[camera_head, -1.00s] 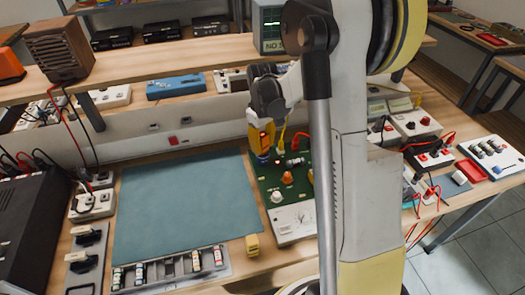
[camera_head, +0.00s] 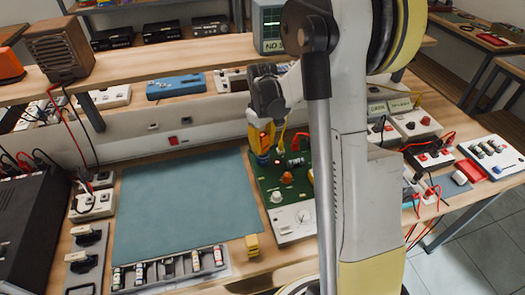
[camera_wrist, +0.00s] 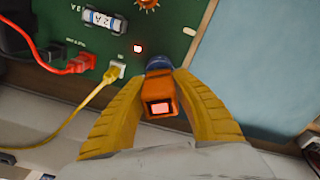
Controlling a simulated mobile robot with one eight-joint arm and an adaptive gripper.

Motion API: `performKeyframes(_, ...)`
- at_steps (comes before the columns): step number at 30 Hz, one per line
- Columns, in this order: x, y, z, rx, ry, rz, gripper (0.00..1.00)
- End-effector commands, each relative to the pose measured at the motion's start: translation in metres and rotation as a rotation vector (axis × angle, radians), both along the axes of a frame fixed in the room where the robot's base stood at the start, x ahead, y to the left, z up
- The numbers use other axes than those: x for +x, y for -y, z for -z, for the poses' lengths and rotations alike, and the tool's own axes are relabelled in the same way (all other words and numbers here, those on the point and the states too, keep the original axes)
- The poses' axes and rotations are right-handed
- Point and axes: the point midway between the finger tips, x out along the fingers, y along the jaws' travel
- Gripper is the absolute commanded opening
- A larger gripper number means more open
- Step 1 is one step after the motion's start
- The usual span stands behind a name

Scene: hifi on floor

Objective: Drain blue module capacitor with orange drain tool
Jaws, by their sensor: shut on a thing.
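My gripper (camera_head: 262,148) has yellow fingers closed around an orange drain tool (camera_wrist: 160,92) with a glowing reddish window. The tool is over the back left corner of a green circuit board (camera_head: 262,180). A round dark-blue part (camera_wrist: 158,63), which looks like the capacitor, is right at the tool's far end. It also shows below the fingers in the head view (camera_head: 262,159). The tool hides part of it, so I cannot tell whether they touch. A small red light (camera_wrist: 138,48) glows on the board beside it.
Red (camera_wrist: 80,63) and yellow (camera_wrist: 105,85) plugs with cables sit in the board near the fingers. A glass fuse (camera_wrist: 100,20) lies in its holder. A teal mat (camera_head: 185,205) left of the board is clear. A parts tray (camera_head: 170,268) stands in front.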

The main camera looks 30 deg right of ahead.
Motion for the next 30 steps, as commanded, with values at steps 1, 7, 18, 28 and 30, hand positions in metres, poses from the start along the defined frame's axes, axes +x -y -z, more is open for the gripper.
performKeyframes(1, 0.000, 0.000, 0.000, 0.000, 0.000, 0.000, 0.00)
performKeyframes(7, 0.000, 0.000, 0.000, 0.000, 0.000, 0.000, 0.00)
performKeyframes(18, 0.000, 0.000, -0.023, 0.000, 0.000, 0.000, 0.00)
performKeyframes(28, 0.000, 0.000, -0.048, 0.000, 0.000, 0.000, 0.00)
performKeyframes(30, 0.000, 0.000, -0.053, 0.000, 0.000, 0.000, 0.00)
